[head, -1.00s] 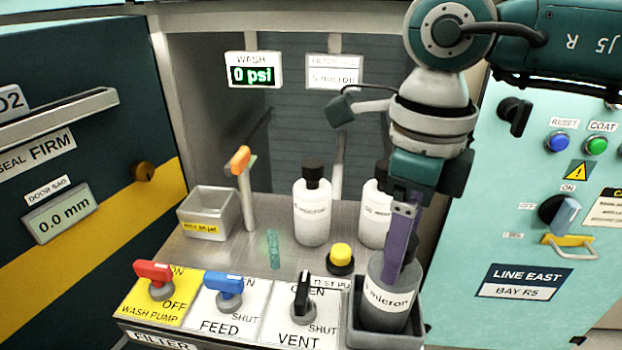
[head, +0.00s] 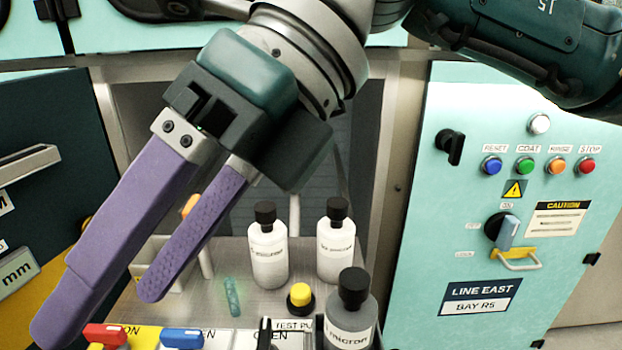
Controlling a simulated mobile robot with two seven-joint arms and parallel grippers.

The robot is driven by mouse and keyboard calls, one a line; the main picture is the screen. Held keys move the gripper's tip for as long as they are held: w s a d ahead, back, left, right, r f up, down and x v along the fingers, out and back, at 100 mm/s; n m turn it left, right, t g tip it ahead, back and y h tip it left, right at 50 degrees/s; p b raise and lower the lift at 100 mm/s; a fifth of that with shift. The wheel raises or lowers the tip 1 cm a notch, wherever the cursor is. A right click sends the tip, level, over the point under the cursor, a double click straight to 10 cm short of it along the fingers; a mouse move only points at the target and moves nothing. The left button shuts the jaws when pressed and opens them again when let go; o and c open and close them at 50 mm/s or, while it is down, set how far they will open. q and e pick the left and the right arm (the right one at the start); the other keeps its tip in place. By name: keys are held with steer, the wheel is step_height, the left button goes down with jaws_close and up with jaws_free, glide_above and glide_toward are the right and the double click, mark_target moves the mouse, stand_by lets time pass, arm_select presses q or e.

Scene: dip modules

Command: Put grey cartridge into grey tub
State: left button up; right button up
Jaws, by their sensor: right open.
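My left gripper is not in view.
Two white bottles (head: 268,250) with black caps stand at the back of the bench. A yellow button (head: 300,294) and a teal vial (head: 232,296) are in front. A metal bin (head: 150,275) is partly hidden behind my fingers. Red (head: 105,335) and blue (head: 182,339) valve handles line the front.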

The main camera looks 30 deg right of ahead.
steer(key=a+r+m+t+y, duration=0.1)
steer(key=a+r+m+y, duration=0.1)
steer(key=a+r+y, duration=0.3)
steer(key=a+r+m+t+y, duration=0.1)
steer(key=a+r+m+y, duration=0.2)
steer(key=r, duration=0.4)
steer(key=w+d+r+m+t, duration=0.5)
steer(key=d+r+m+t, duration=0.15)
steer(key=m+t, duration=0.7)
steer(key=w+d+f+m+t+h, duration=0.1)
steer(key=w+d+f+m+h, duration=0.2)
steer(key=d+f+m+h, duration=1.45)
steer(key=s+f+m+g, duration=0.6)
steer(key=s+f+g, duration=0.6)
steer(key=s+f, duration=0.4)
steer(key=s, duration=0.4)
steer(key=shift+s+a, duration=0.3)
